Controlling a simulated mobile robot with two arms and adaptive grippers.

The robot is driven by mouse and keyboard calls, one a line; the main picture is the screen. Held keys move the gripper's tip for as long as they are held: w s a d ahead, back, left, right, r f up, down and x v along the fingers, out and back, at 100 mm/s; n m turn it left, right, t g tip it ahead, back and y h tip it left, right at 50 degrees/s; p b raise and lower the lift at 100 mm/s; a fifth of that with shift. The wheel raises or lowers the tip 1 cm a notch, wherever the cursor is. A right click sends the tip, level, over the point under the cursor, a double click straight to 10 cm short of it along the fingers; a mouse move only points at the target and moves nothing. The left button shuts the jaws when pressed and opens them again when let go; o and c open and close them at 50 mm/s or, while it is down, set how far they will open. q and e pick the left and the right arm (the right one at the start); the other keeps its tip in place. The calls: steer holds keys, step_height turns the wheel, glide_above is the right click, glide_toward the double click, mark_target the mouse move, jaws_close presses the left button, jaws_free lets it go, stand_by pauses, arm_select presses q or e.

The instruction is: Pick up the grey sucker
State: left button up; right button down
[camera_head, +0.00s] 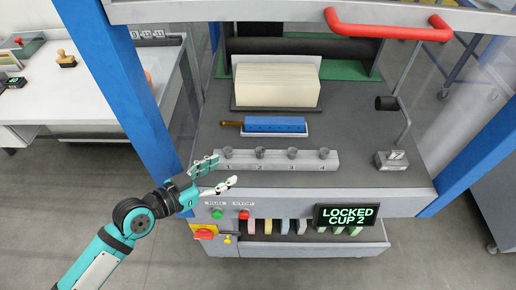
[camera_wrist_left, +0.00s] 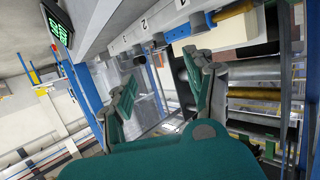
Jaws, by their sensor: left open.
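Several small dark grey cups, the likely suckers, stand in a row on a light grey bar (camera_head: 255,163); the leftmost grey cup (camera_head: 228,152) is nearest my gripper. My left gripper (camera_head: 225,170) is open and empty at the bar's left end, fingers pointing right, one above the other. I cannot tell whether it touches the bar. In the left wrist view its two green-padded fingers (camera_wrist_left: 160,72) are spread apart with nothing between them. The numbered bar (camera_wrist_left: 140,30) runs along the top there. My right gripper is in neither view.
A display (camera_head: 347,215) reads "LOCKED CUP 2". Below the bar, an open drawer (camera_head: 310,247) holds several coloured pieces. A blue block (camera_head: 275,124) and a paper stack (camera_head: 277,86) lie behind. Blue posts (camera_head: 125,80) and a red handle (camera_head: 388,30) flank the workspace.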

arm_select(q)
steer(key=p, duration=0.1)
glide_toward(258, 152)
steer(key=x, duration=0.3)
steer(key=shift+w+d+f, duration=0.15)
steer(key=shift+w, duration=0.05)
steer(key=shift+w+d+p, duration=0.3)
steer(key=shift+w+d, duration=0.05)
steer(key=shift+d, duration=0.05)
steer(key=p+x, duration=0.1)
steer(key=x, duration=0.2)
steer(key=shift+w+d, duration=0.25)
steer(key=shift+w+d+f, duration=0.25)
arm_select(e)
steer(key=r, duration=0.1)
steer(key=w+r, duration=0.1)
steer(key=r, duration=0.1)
arm_select(q)
steer(key=shift+c, duration=0.2)
steer(key=c, duration=0.9)
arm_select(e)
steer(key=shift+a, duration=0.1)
